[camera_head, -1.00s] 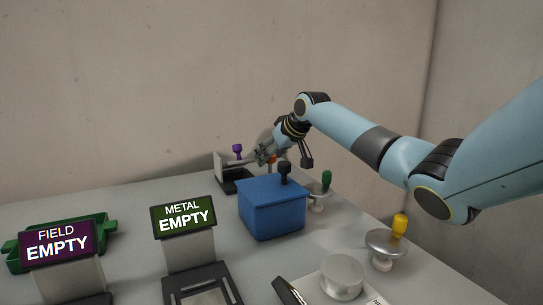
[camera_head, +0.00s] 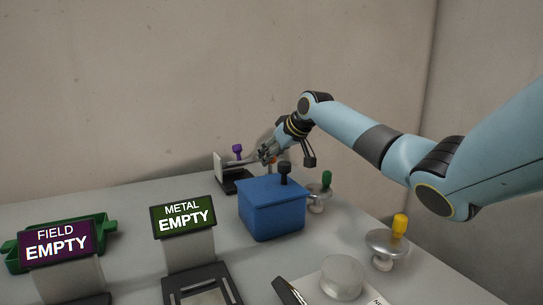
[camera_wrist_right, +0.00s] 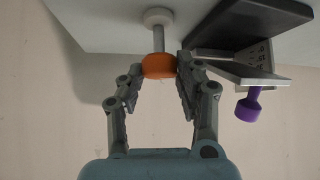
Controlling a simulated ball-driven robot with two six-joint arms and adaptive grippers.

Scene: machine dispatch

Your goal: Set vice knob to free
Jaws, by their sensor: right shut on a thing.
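My right gripper (camera_head: 267,156) reaches down at the back of the table. In the right wrist view its fingers (camera_wrist_right: 160,80) are shut on an orange knob (camera_wrist_right: 158,66), which sits on a thin stem with a round white foot (camera_wrist_right: 158,16). In the head view only a bit of the orange knob (camera_head: 273,160) shows behind the fingers. Beside it stands a dark-based device (camera_head: 238,186) with a pale upright plate and a purple knob (camera_head: 237,149). Its small markings (camera_wrist_right: 263,55) are unreadable in the wrist view. My left gripper is out of view.
A blue box (camera_head: 272,212) with a black knob stands in front of my right gripper. A green-handled part (camera_head: 326,178) and a yellow-handled part (camera_head: 400,224) stand to its right. Two signs read FIELD EMPTY (camera_head: 57,243) and METAL EMPTY (camera_head: 184,216). A green tray (camera_head: 105,228) lies left.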

